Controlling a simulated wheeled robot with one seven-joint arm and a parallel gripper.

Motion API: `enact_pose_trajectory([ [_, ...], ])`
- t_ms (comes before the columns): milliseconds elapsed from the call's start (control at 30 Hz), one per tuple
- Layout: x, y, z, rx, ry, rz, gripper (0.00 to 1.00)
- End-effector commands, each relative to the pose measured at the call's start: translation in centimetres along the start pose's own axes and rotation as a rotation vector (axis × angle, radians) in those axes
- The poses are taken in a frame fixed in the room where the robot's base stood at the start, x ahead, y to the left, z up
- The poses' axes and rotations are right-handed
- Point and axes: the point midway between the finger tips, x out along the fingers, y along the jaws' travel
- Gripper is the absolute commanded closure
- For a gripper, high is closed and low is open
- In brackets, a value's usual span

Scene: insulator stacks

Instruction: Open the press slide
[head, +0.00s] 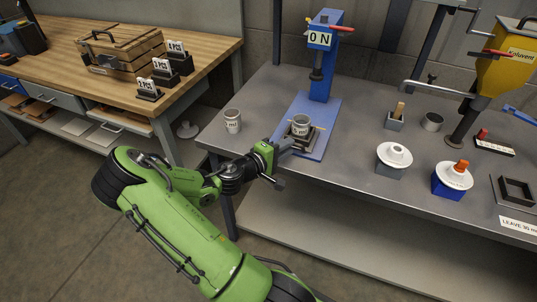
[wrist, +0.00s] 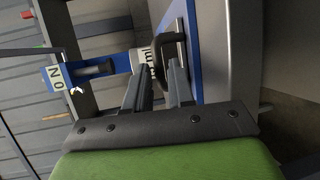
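The blue press (head: 322,75) stands on the grey bench with a "0 N" sign and a red lever; it also shows sideways in the wrist view (wrist: 85,72). My gripper (head: 290,145) is at the front of the slide. In the wrist view my gripper (wrist: 159,68) is open, its fingertips close to the handle. Whether they touch it I cannot tell.
A wooden table (head: 190,62) stands at left. The bench's front edge lies under my wrist.

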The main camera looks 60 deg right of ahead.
Motion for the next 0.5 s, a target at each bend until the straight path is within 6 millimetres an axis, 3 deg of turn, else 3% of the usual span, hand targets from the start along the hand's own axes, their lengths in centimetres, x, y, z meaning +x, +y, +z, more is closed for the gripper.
enact_pose_trajectory([
  [100, -3.7, 0.2, -0.2, -0.003, 0.008, -0.001, 0.77],
  [300, -9.2, 0.3, -0.1, -0.002, 0.008, -0.001, 0.77],
  [500, -12.2, 0.2, -0.1, 0.000, 0.003, 0.000, 0.77],
])
